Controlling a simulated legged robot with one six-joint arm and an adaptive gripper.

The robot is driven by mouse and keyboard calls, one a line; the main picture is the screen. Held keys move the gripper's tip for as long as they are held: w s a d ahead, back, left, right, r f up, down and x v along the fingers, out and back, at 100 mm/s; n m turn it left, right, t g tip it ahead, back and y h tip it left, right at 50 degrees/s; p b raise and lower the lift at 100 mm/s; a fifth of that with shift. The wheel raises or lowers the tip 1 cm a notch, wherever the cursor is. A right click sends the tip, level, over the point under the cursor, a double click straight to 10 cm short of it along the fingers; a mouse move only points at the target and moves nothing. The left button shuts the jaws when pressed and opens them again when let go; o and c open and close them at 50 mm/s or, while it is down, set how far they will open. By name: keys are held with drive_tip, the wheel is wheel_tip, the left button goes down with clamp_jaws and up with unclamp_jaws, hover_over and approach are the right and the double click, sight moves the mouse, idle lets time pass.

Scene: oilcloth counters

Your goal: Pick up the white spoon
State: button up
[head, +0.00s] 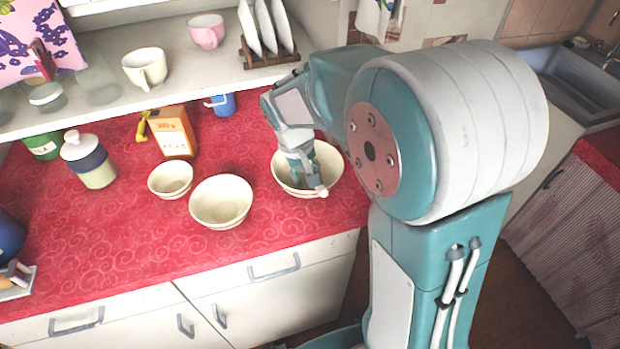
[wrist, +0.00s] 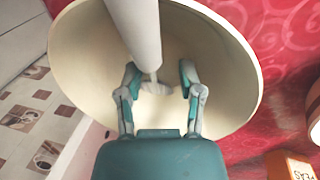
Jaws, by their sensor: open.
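A cream bowl (head: 331,160) stands at the right end of the red counter, and it fills much of the wrist view (wrist: 222,62). The white spoon (wrist: 135,30) shows in the wrist view as a thick pale handle coming from the top edge, narrowing to a small end inside the bowl. In the head view its pale end (head: 321,191) shows near the bowl's front rim. My gripper (head: 305,177) points down into the bowl. In the wrist view my gripper (wrist: 160,74) has its fingers apart, with the spoon's narrow part between them. Contact cannot be told.
Two more cream bowls, one larger (head: 221,202) and one smaller (head: 170,180), stand left of it. A shelf (head: 180,92) with cups and a plate rack overhangs the back.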

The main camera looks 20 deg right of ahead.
drive_tip(key=shift+d+f, duration=0.25)
drive_tip(key=shift+d, duration=0.2)
clamp_jaws()
drive_tip(key=shift+a, duration=0.25)
